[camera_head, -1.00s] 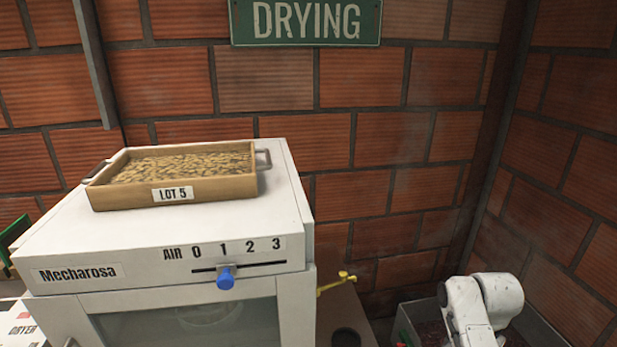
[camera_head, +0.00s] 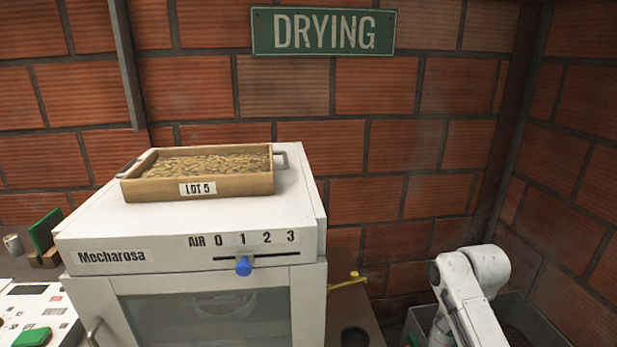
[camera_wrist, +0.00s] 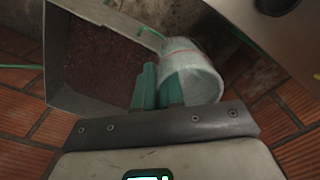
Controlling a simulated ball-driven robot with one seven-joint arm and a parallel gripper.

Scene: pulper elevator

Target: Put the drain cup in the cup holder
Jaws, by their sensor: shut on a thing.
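The drain cup appears to be the pale, whitish cup (camera_wrist: 192,68) in the wrist view. My gripper (camera_wrist: 157,72) has its green fingers close together, shut on the cup's wall at its left side. The cup looks tilted, and its far end is hard to make out. A dark round opening (camera_head: 354,337) in the brown surface right of the dryer may be the cup holder. Part of a dark round shape (camera_wrist: 277,4) shows at the wrist view's top right.
The white dryer (camera_head: 190,225) stands left of the opening, with a wooden tray (camera_head: 225,186) on top. A yellow tap (camera_head: 348,281) sticks out beside it. A grey bin (camera_head: 545,325) of dark red matter is at right; it also shows in the wrist view (camera_wrist: 60,55).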

